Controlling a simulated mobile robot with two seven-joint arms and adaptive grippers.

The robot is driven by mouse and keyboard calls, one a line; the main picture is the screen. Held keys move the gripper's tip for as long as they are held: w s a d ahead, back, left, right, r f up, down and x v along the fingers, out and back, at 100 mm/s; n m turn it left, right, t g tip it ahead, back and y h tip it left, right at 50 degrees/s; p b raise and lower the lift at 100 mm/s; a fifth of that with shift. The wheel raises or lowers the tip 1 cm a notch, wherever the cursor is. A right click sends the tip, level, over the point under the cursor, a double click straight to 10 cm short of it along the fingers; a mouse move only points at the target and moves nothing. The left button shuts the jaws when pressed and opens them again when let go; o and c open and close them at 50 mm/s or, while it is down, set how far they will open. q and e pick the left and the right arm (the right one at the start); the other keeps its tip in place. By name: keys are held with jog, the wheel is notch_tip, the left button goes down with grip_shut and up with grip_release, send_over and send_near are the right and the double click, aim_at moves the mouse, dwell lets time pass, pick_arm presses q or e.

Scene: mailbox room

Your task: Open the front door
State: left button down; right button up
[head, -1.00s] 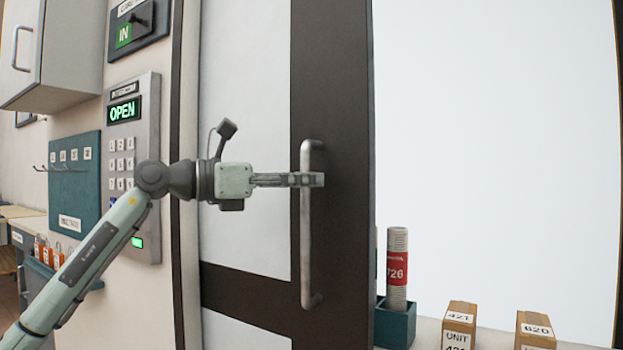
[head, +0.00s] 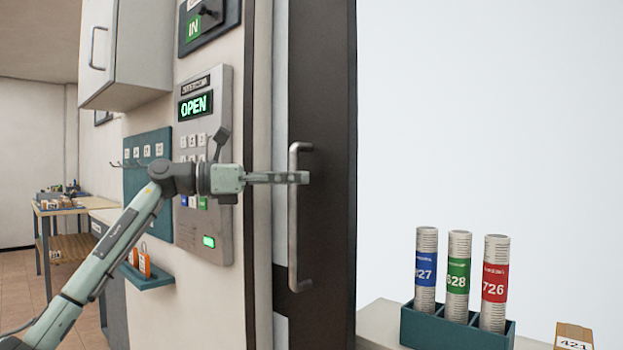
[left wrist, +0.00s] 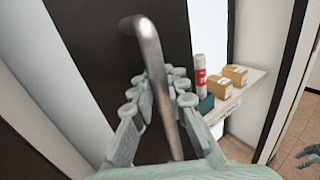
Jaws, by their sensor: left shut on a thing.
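The front door (head: 330,120) is a dark brown leaf with a pale panel, seen steeply from the side in the head view. Its long upright metal handle (head: 293,235) is near the door's free edge. My left gripper (head: 300,178) is shut around the upper part of the handle bar. In the left wrist view the fingers (left wrist: 162,100) lie on both sides of the handle (left wrist: 150,45). A green-grey part at that view's lower right edge may be my right gripper (left wrist: 303,150), too cut off to judge.
An intercom panel (head: 215,90) reading OPEN is on the wall left of the door. A teal tray (head: 150,280) sticks out below the hook board.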

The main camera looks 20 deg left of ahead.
pick_arm(q)
jog(key=shift+s+d+f, duration=0.1)
jog(key=shift+d, duration=0.3)
jog(key=c, duration=1.5)
grip_release()
jog(key=shift+a, duration=0.2)
jog(key=v, duration=1.2)
jog(key=shift+a, duration=0.1)
